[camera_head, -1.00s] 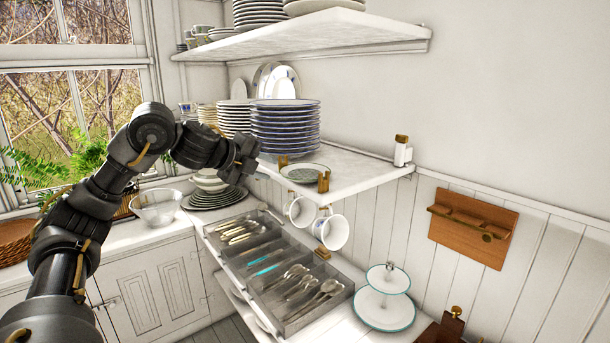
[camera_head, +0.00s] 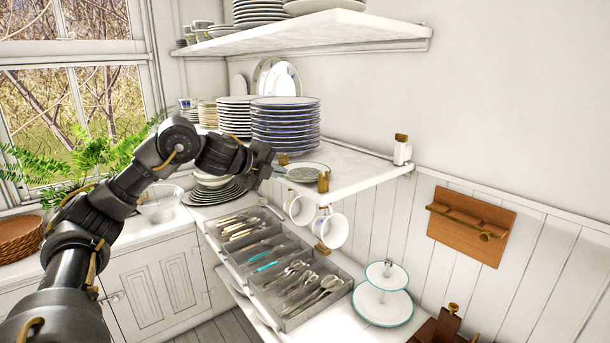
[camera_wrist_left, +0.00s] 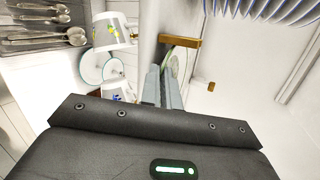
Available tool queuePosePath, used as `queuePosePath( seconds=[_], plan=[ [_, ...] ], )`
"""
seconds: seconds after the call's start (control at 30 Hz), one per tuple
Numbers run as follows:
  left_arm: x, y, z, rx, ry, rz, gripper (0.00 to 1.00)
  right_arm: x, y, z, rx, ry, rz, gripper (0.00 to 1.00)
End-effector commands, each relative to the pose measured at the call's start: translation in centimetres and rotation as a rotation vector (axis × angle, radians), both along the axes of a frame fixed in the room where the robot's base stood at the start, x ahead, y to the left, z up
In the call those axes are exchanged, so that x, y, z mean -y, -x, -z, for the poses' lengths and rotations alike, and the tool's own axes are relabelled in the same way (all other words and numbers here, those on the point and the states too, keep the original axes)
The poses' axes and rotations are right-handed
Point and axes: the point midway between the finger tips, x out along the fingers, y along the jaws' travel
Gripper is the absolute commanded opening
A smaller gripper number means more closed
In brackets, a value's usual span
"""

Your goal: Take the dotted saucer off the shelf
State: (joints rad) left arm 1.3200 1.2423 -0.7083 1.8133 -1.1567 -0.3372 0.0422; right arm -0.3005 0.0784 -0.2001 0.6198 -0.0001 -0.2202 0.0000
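The dotted saucer (camera_head: 308,172) is a small pale dish with a green rim. It lies near the front corner of the middle shelf (camera_head: 352,170), between two small brown posts. In the left wrist view the saucer (camera_wrist_left: 177,60) shows steeply angled, just past the fingertips and partly covered by them. My left gripper (camera_head: 281,170) reaches in from the left, with its fingertips at the saucer's near left rim. In the left wrist view its grey fingers (camera_wrist_left: 165,85) are close together. I cannot tell whether they grip the rim. My right gripper is not in view.
A tall stack of blue-rimmed plates (camera_head: 285,125) stands behind the saucer. White mugs (camera_head: 333,231) hang under the shelf. A cutlery tray (camera_head: 340,285) and a two-tier stand (camera_head: 384,305) are below. The shelf's right part is mostly clear.

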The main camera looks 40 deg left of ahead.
Motion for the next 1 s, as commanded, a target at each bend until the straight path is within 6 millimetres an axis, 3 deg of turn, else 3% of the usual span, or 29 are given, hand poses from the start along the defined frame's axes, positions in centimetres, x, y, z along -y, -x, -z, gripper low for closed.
queuePosePath(
  seconds=[0.27,0.47,0.9,1.0],
  plan=[
    [0.0,0.0,-0.1,-0.001,0.000,0.000,0.00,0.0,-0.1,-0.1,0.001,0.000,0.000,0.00],
    [0.0,0.0,-1.3,0.000,0.000,0.000,0.00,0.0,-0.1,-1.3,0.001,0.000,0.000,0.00],
    [0.0,0.0,-8.4,0.001,0.001,-0.001,0.00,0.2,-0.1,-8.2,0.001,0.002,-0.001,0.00],
    [0.0,-0.1,-9.5,0.003,0.001,0.000,0.00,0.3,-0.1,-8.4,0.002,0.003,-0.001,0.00]
  ],
)
